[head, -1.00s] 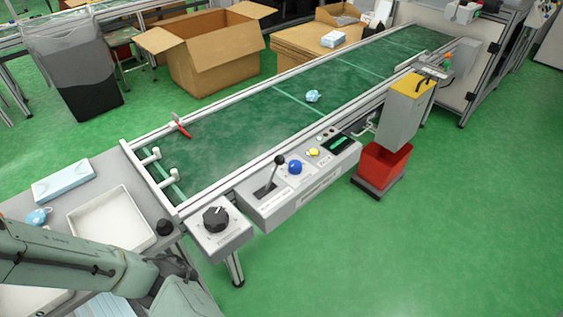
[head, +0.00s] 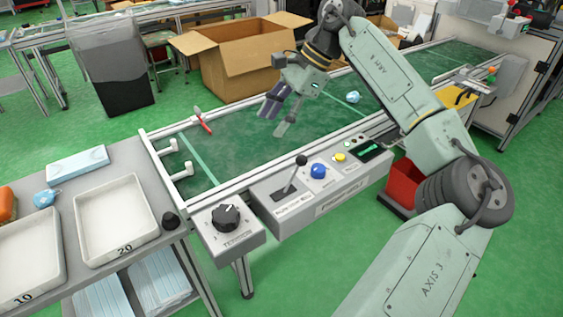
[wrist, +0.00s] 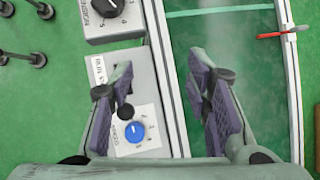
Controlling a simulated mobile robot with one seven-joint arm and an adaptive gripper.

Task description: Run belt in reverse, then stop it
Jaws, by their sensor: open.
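The green conveyor belt (head: 245,140) runs from the near left to the far right between pale rails. Its control box (head: 270,212) sits on the near side with a black-knobbed lever (head: 292,178), a blue knob (head: 318,171), a yellow button (head: 340,157) and a dark display (head: 369,149). A black rotary dial (head: 226,217) is on a separate box at the left. My gripper (head: 279,113) is open and empty above the belt, beyond the control box. In the wrist view, the lever's black knob (wrist: 126,111) and the blue knob (wrist: 134,132) show near the left finger.
White trays (head: 117,222) stand on the left table. A cardboard box (head: 235,72) and a dark bin (head: 112,80) stand behind. Green floor is free at the front right.

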